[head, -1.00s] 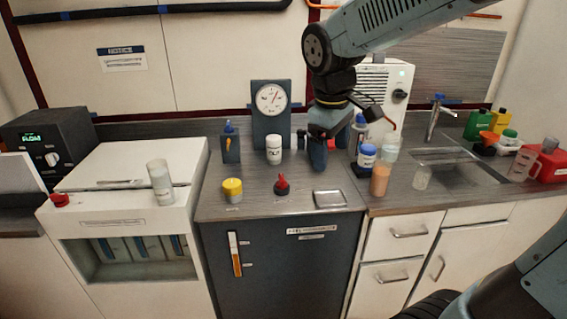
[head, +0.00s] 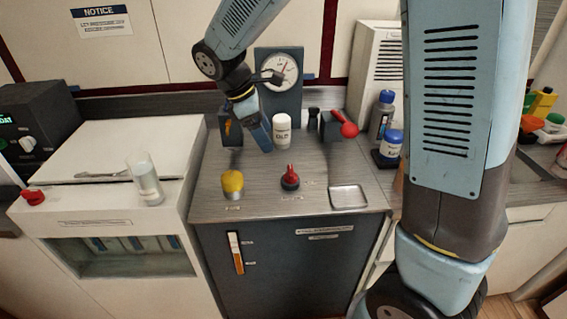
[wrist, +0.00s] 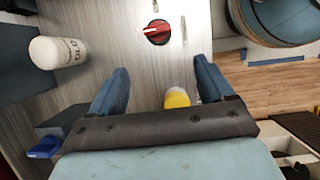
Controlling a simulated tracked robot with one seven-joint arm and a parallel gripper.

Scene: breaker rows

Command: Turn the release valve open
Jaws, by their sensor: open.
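Which control is the release valve I cannot tell, as the labels are too small to read. A red knob (head: 290,178) on a dark round base stands upright on the grey counter. It also shows in the wrist view as a red knob with a pale bar (wrist: 157,32). A yellow knob (head: 232,184) is to its left; in the wrist view the yellow knob (wrist: 177,97) shows between my fingers, partly hidden by my gripper body. My gripper (head: 262,140) is open and empty above the counter, behind both knobs and touching neither. Its fingers (wrist: 161,68) are spread wide.
A white bottle (head: 282,131) stands close right of my gripper.

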